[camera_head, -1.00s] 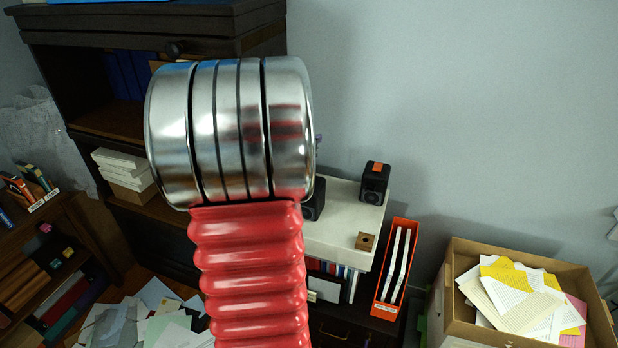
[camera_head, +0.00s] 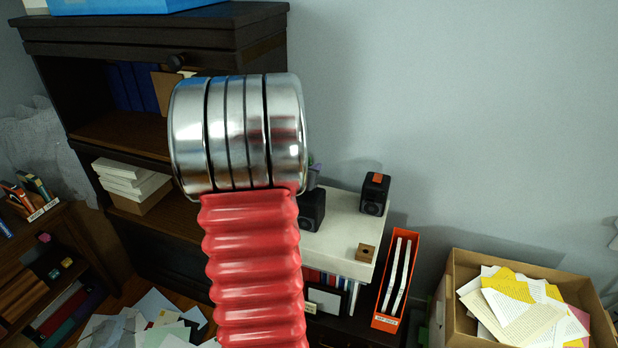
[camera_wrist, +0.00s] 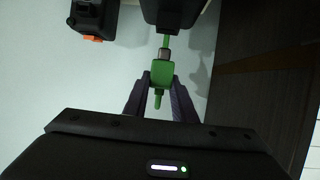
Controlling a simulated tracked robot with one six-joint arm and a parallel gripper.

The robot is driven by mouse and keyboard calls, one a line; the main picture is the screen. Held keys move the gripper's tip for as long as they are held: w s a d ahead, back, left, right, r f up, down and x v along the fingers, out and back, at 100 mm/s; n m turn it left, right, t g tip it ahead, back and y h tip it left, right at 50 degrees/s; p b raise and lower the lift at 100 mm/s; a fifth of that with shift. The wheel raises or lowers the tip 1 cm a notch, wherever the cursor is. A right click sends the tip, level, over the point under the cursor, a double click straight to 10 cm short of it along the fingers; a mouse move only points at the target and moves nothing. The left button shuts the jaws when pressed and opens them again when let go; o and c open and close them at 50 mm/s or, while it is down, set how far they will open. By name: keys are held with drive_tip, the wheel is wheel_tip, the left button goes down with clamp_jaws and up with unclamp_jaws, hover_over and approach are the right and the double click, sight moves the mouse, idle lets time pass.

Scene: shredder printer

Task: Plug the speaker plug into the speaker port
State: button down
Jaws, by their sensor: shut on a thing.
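My gripper (camera_wrist: 161,82) is shut on the green speaker plug (camera_wrist: 162,73) in the wrist view. The plug's metal tip points up the picture at a black speaker (camera_wrist: 172,14). A narrow green piece (camera_wrist: 166,41), perhaps the speaker port, shows between the tip and the speaker. I cannot tell whether the tip touches it. That speaker seems to be the left one (camera_head: 312,210) in the head view, partly behind my arm. A second black speaker with an orange top (camera_head: 374,194) stands to its right and shows at upper left in the wrist view (camera_wrist: 88,18).
Both speakers stand on a white shelf top (camera_head: 345,230) with a small wooden block (camera_head: 365,252). An orange file holder (camera_head: 399,280) and a cardboard box of papers (camera_head: 455,300) are to the right. A dark bookcase (camera_head: 130,200) stands at left. The wall above the shelf is clear.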

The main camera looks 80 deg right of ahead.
wheel_tip(320, 180, down, 4)
drive_tip(key=shift+r, duration=0.15)
drive_tip(key=c, duration=1.5)
unclamp_jaws()
drive_tip(key=shift+o, duration=0.2)
drive_tip(key=v, duration=1.3)
drive_tip(key=shift+a, duration=0.45)
